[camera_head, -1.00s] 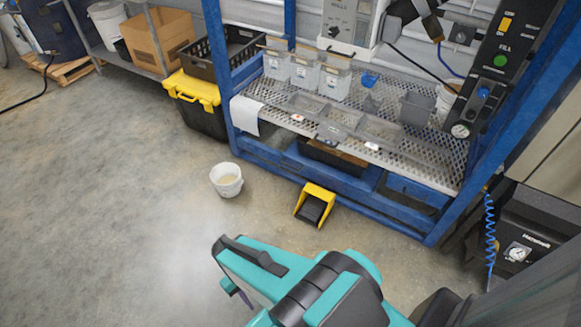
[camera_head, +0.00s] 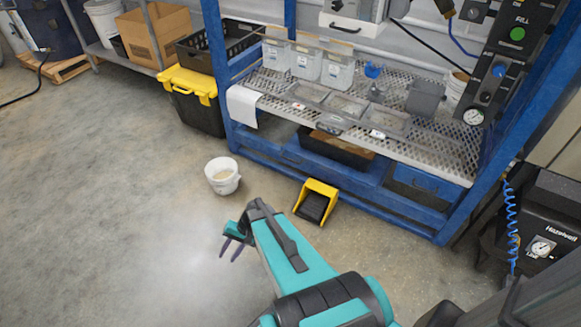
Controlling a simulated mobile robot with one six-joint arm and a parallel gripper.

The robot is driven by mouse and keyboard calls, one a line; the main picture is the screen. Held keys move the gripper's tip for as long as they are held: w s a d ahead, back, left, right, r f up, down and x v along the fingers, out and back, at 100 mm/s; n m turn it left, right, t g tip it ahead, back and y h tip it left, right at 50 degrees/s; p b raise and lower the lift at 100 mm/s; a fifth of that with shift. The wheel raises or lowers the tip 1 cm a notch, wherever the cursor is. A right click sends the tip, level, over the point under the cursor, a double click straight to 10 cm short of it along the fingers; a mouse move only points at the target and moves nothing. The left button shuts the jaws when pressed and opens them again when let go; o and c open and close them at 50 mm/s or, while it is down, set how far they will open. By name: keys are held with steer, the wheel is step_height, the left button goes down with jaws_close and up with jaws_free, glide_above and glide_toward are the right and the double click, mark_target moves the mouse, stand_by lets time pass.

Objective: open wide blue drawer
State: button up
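A blue drawer front (camera_head: 425,184) with a dark handle sits under the right part of the perforated metal shelf. A wider blue section (camera_head: 300,158) runs to its left under the shelf; I cannot tell where its drawer front ends and the frame begins. A dark open bin (camera_head: 338,150) shows above that section. My gripper (camera_head: 230,254) hangs over the floor, left of and in front of the bench, well apart from the blue fronts. Its two thin purple-grey fingers are apart with nothing between them. No drawer looks visibly pulled out.
A white bucket (camera_head: 222,176) and a yellow-and-black pedal (camera_head: 316,201) stand on the floor before the bench. A yellow-lidded black bin (camera_head: 190,96) stands at its left. A dark machine with a blue coiled hose (camera_head: 512,215) is at right.

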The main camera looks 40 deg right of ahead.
steer(key=w+d+f+m+t+h+b, duration=0.15)
steer(key=w+d+m+t+b, duration=0.45)
steer(key=d, duration=0.7)
steer(key=w+d+f+m+t+b, duration=0.25)
steer(key=w+d+b, duration=0.35)
steer(key=d, duration=0.8)
steer(key=s+d+r+m+t+h+b, duration=0.1)
steer(key=d+m+t+h+b, duration=0.1)
steer(key=d, duration=1.2)
steer(key=s+d+r+m+t+h+b, duration=0.1)
steer(key=s+d+m+t+h+b, duration=0.1)
steer(key=d, duration=1.2)
steer(key=m+t+h+b, duration=0.1)
steer(key=m+h+b, duration=0.1)
steer(key=m+b, duration=0.1)
steer(key=shift+d, duration=0.15)
steer(key=shift+w, duration=0.1)
steer(key=b+x, duration=0.3)
steer(key=x, duration=0.9)
steer(key=shift+d+b, duration=0.2)
steer(key=shift+b, duration=0.15)
steer(key=shift+x, duration=0.8)
steer(key=shift+r, duration=0.2)
